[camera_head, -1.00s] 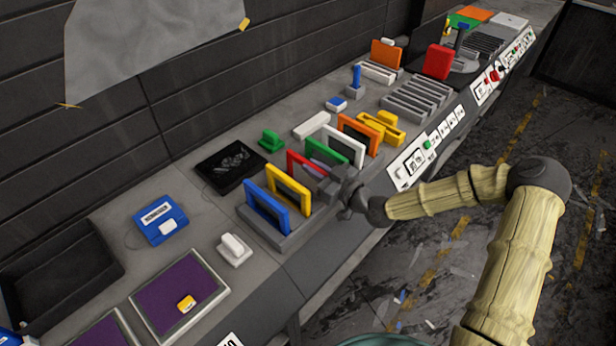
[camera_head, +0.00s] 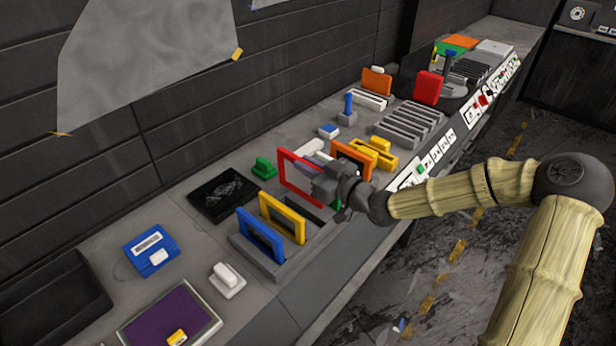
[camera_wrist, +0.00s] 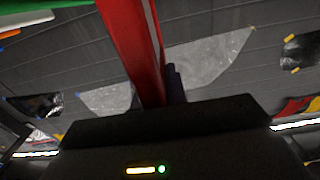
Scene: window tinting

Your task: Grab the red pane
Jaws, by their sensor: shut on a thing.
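The red pane (camera_head: 286,177) is a thin red square frame. My gripper (camera_head: 322,180) is shut on its right side and holds it up above the grey slotted rack (camera_head: 277,268). In the wrist view the red frame (camera_wrist: 135,45) rises from the jaws, large and close; the fingertips are mostly hidden there. My gripper and the red pane cover part of the panes behind them. The green pane is hidden or nearly so in the head view.
A blue pane (camera_head: 258,235) and a yellow pane (camera_head: 283,217) stand in the rack's near slots. An orange pane (camera_head: 352,152) stands just beyond my gripper. A black tray (camera_head: 222,193) and a green block (camera_head: 263,167) lie to the left. An empty slotted rack (camera_head: 408,125) stands farther back.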

